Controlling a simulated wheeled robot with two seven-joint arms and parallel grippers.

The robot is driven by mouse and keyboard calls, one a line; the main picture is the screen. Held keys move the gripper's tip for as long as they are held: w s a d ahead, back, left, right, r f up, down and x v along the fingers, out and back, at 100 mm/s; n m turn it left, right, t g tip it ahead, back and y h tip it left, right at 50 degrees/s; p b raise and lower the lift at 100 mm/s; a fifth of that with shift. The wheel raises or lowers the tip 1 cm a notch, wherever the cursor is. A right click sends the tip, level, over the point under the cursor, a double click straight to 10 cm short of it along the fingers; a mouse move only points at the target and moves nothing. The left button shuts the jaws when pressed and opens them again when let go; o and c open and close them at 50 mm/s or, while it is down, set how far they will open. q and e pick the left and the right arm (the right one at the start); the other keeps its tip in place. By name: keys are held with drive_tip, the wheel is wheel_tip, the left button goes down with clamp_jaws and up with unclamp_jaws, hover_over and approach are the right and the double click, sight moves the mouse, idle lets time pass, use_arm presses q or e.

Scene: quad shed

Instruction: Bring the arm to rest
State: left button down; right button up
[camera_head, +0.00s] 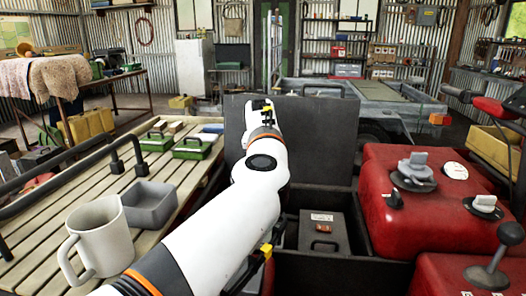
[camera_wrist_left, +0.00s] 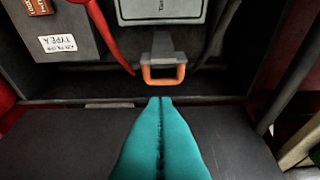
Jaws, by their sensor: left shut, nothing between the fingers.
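My left arm (camera_head: 262,172) comes in from the lower left in the head view, a white arm with orange rings. It reaches up across the open dark box, in front of its raised lid (camera_head: 325,140). Its gripper fingers cannot be made out there. In the left wrist view my left gripper (camera_wrist_left: 160,99) shows as two teal fingers pressed together, empty. Their tips point at an orange loop (camera_wrist_left: 164,82) on a grey tab, with a small gap in the picture. My right gripper is in neither view.
A grey case (camera_head: 322,232) stands inside the box. Red housings with knobs (camera_head: 425,205) stand on the right. On the left, a slatted bench (camera_head: 165,215) holds a white mug (camera_head: 98,238), a grey tray (camera_head: 150,205) and green cases (camera_head: 198,147). A red cable (camera_wrist_left: 108,38) hangs near the fingers.

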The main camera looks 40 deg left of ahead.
use_arm(q)
drive_tip(key=v, duration=0.6)
